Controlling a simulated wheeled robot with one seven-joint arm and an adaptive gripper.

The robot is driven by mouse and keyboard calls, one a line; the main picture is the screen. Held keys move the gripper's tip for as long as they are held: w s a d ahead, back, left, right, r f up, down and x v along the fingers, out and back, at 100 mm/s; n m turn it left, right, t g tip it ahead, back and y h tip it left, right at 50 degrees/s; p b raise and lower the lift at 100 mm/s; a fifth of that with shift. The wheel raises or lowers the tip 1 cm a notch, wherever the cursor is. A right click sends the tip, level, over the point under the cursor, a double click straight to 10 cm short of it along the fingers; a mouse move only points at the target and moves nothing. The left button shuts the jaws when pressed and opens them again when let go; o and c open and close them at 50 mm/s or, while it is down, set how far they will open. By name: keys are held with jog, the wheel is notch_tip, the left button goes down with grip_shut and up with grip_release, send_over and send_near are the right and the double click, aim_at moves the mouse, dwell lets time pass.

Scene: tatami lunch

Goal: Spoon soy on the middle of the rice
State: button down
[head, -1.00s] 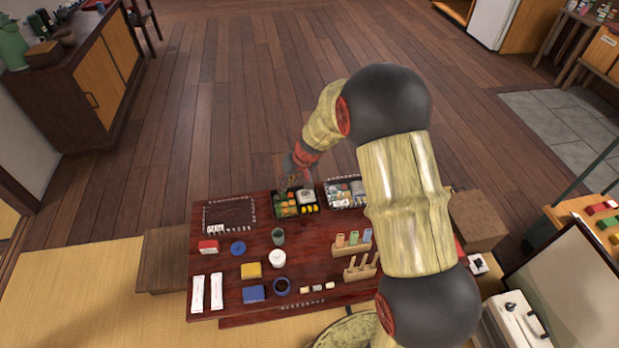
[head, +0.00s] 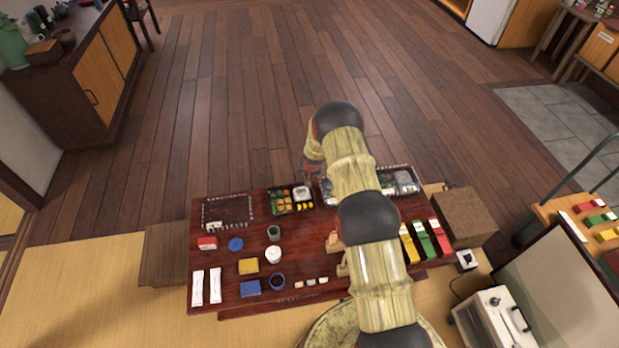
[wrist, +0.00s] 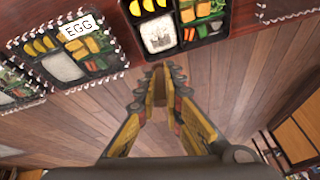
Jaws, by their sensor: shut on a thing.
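The open black lunch box (head: 291,211) stands at the back of the low table, with vegetables left and white rice (head: 302,191) in its back right compartment. In the wrist view this rice (wrist: 160,34) shows dark specks near its middle. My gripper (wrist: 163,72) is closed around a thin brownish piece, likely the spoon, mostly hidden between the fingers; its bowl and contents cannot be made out. In the wrist view the fingertips appear just below the box edge, over the floor. In the head view my gripper (head: 310,170) is behind the box, partly hidden by my arm. A small dark blue bowl (head: 278,282) holds something dark, possibly soy.
Another lunch box with an EGG label (wrist: 76,29) lies beside it. A green cup (head: 273,232), white cup (head: 273,254), blue disc (head: 236,243) and yellow block (head: 248,266) stand on the table (head: 222,265). Floor behind the table is clear.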

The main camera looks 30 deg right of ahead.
notch_tip(320, 180, down, 10)
jog(key=d+b, duration=0.2)
jog(key=shift+w+r+m, duration=0.25)
jog(key=shift+m, duration=0.05)
dwell(0.4)
jog(key=shift+f+b, duration=0.65)
jog(key=shift+f, duration=0.2)
dwell(0.9)
jog(key=shift+a, duration=0.1)
jog(key=shift+w+a, duration=0.25)
jog(key=shift+a, duration=0.75)
jog(key=shift+a, duration=0.1)
jog(key=shift+w+a+f+b, duration=0.1)
jog(key=shift+w+a+b, duration=0.05)
jog(key=shift+a+b, duration=0.4)
jog(key=shift+w+a+b, duration=0.15)
jog(key=shift+a+b, duration=0.25)
jog(key=shift+b, duration=0.1)
jog(key=shift+a, duration=0.1)
